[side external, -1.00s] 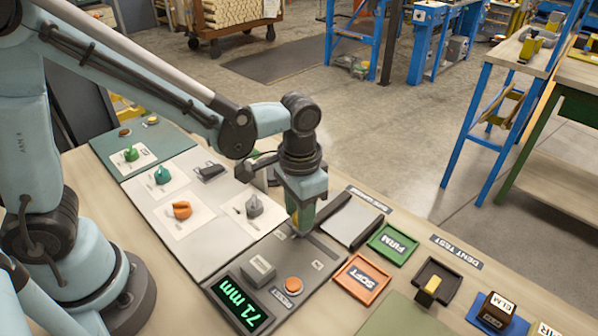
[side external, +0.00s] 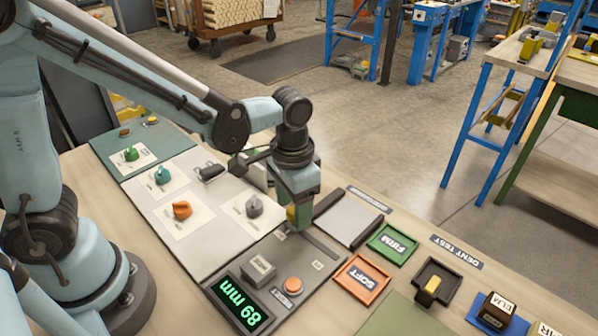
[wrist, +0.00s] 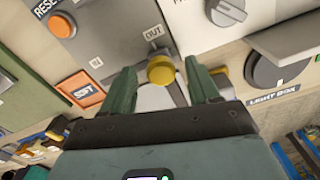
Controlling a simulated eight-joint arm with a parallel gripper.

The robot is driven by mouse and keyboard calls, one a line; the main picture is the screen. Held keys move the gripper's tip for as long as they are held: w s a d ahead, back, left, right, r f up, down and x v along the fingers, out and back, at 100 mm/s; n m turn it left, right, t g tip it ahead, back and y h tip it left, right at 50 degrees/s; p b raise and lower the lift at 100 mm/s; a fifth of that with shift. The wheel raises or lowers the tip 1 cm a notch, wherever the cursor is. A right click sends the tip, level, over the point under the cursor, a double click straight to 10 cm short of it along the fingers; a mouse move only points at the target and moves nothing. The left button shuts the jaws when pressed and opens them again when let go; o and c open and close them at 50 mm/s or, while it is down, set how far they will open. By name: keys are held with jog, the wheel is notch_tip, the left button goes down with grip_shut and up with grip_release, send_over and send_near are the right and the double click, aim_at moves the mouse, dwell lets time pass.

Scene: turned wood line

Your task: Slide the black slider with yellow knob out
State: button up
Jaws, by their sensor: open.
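The slider's round yellow knob (wrist: 160,69) sits beside the OUT label (wrist: 154,31) in the wrist view. An IN label (wrist: 97,63) lies farther left on the same grey panel. My gripper (wrist: 164,78) is open, with one green finger on each side of the knob and gaps visible between fingers and knob. In the side external view my gripper (side external: 294,222) is low over the far end of the grey panel (side external: 322,262). The black slider body is mostly hidden there by my gripper.
The panel holds a green-digit display (side external: 241,304), an orange button (side external: 293,285) and a grey block (side external: 259,269). A light-topped tray (side external: 348,222) stands close right of my gripper. Orange SOFT (side external: 362,279) and green FIRM (side external: 392,244) trays lie farther right.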

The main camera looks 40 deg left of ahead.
notch_tip(320, 180, up, 12)
dwell(0.6)
jog(key=shift+f, duration=0.1)
jog(key=s+a+f+n+t, duration=0.1)
jog(key=s+a+t, duration=0.1)
jog(key=a, duration=0.3)
jog(key=s+a+f+n+t, duration=0.1)
jog(key=a+n+t, duration=0.1)
jog(key=a+t, duration=0.3)
jog(key=shift+s+a+f, duration=0.3)
jog(key=shift+s, duration=0.1)
